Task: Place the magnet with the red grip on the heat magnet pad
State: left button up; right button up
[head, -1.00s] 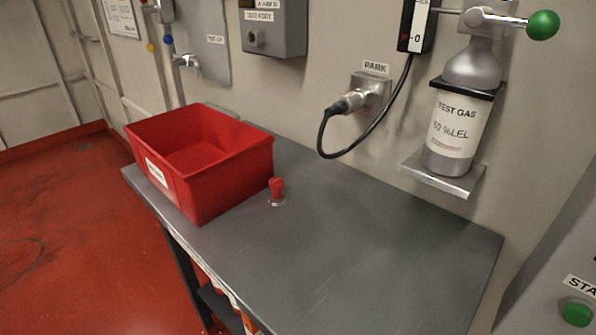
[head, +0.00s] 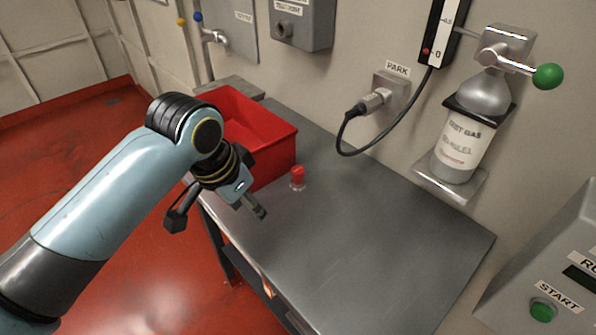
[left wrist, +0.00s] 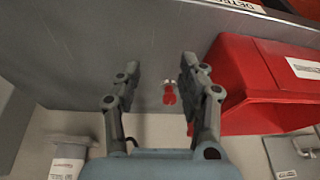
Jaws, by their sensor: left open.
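The magnet with the red grip (head: 298,176) stands upright on the grey bench top, just right of the red bin. In the left wrist view its red grip (left wrist: 169,93) shows between and beyond my fingers. My left gripper (head: 259,212) is open and empty, in front of the magnet and to its left in the head view, apart from it. The left wrist view shows the two fingers (left wrist: 157,80) spread wide. I cannot make out a heat magnet pad in these views. My right gripper is not in view.
The red bin (head: 276,158) stands beside the magnet, partly hidden by my left arm. The grey bench (head: 370,240) is clear to the right.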

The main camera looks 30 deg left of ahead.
pick_arm(q)
jog(key=m+h, duration=0.1)
send_near(295, 171)
jog(key=f, duration=0.2)
jog(key=x, duration=0.2)
jog(key=w+x, duration=0.1)
jog(key=x, duration=0.1)
jog(key=shift+d, duration=0.25)
jog(key=x, duration=0.6)
jog(key=shift+s+a, duration=0.1)
grip_shut()
